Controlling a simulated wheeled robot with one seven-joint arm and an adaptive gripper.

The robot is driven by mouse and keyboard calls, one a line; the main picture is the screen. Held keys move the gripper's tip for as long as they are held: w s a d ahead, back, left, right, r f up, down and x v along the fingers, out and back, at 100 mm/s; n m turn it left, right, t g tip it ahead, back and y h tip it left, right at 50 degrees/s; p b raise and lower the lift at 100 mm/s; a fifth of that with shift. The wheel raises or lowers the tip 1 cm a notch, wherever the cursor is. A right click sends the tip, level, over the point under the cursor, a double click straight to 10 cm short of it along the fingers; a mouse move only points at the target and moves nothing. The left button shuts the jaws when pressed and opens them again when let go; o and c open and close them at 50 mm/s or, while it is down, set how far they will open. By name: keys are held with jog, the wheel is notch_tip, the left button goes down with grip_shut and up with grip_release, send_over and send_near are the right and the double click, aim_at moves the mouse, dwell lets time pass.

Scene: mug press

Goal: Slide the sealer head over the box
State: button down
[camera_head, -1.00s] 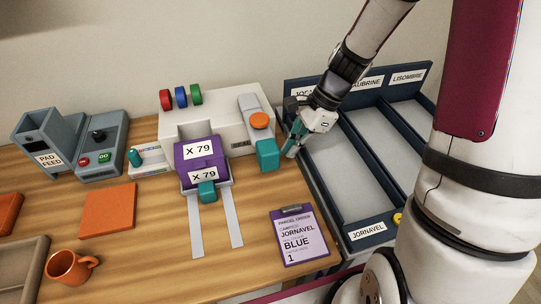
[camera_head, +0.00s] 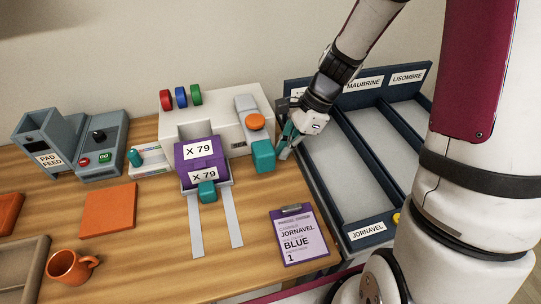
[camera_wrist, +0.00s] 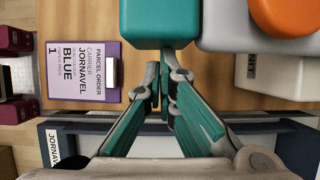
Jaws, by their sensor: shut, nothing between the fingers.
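The sealer head is a grey arm (camera_head: 245,104) with an orange knob (camera_head: 255,121) and a teal block (camera_head: 263,156) at its front. It stands at the right end of the white machine (camera_head: 225,110). The purple box (camera_head: 201,162), labelled X 79, sits to its left, in front of the machine. My gripper (camera_head: 282,155) is shut and empty at the right side of the teal block. In the wrist view, the fingertips (camera_wrist: 164,66) are at the edge of the teal block (camera_wrist: 160,20), touching or nearly touching it.
Two pale rails (camera_head: 196,225) run forward from the box, which has a teal handle (camera_head: 207,191) in front. A purple order card (camera_head: 298,238) reads JORNAVEL, BLUE, 1. Blue-walled bins (camera_head: 368,232) stand right. Three coloured rolls (camera_head: 181,97) top the machine. An orange mug (camera_head: 72,267) stands front left.

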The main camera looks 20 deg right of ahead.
aim_at(255, 149)
jog(key=shift+a+p, duration=0.85)
jog(key=shift+a, duration=3.45)
notch_tip(255, 149, up, 9)
jog(key=p, duration=0.5)
jog(key=shift+p, duration=0.35)
jog(key=s+d+r+n+t+h, duration=0.1)
jog(key=s+d+r+n, duration=0.1)
jog(key=s+r+n, duration=0.35)
jog(key=s+d+r+n+t+h, duration=0.1)
jog(key=s+d+r+n, duration=0.15)
jog(key=r, duration=0.65)
jog(key=s+d+r+n+t+h, duration=0.1)
jog(key=s+d+r+n, duration=0.2)
jog(key=s+n, duration=0.2)
jog(key=s+d+r+n+t+h, duration=0.2)
jog(key=s+d+r+n, duration=0.1)
jog(key=s, duration=0.6)
jog(key=shift+s+r+n+t, duration=0.25)
jog(key=shift+r+n, duration=0.3)
jog(key=shift+n, duration=0.45)
